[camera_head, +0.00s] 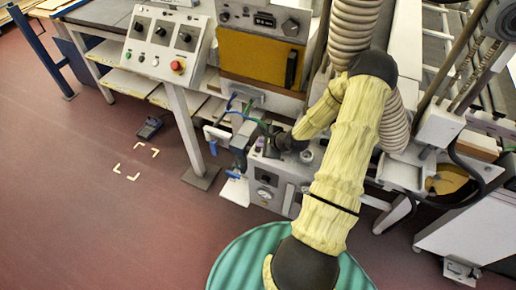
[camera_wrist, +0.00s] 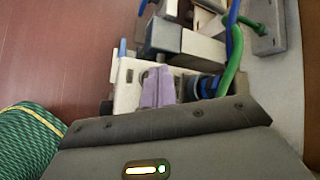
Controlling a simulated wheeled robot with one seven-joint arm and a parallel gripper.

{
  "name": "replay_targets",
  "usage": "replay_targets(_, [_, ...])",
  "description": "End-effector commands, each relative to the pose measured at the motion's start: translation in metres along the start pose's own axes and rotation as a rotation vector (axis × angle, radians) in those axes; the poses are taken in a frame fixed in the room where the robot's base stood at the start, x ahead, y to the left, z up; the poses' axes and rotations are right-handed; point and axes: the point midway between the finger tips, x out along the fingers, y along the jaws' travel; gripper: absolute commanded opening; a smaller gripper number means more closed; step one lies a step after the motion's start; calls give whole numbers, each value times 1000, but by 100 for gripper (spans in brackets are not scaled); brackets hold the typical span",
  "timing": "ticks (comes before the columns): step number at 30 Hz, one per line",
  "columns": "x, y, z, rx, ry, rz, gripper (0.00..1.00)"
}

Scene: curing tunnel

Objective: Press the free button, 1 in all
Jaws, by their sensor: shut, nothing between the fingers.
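My gripper shows in the wrist view (camera_wrist: 158,88) as two pale purple fingertips held together, with nothing between them. In the head view my gripper (camera_head: 259,144) is low over the top of a grey box with a gauge (camera_head: 267,190), in front of the machine. The fingertips lie over a light bracket-like part (camera_wrist: 128,88); I cannot tell whether they touch it. No button is clearly visible at the fingertips. A sloped control panel (camera_head: 150,59) carries a red button (camera_head: 177,66) and black knobs, well to the left of my gripper. I cannot tell which button is the free one.
Green and blue cables (camera_wrist: 238,50) run close to the right of the fingers. A blue-handled part (camera_head: 213,147) stands left of the gripper. A yellow-brown oven door (camera_head: 255,62) is behind.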

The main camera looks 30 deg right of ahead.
Motion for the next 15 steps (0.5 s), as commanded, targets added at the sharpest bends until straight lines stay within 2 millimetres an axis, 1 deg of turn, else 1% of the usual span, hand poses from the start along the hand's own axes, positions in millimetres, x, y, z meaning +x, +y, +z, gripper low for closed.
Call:
replay_targets(5, [-4, -3, 2, 0, 0, 0, 0])
replay_targets(15, [-23, -17, 17, 2, 0, 0, 0])
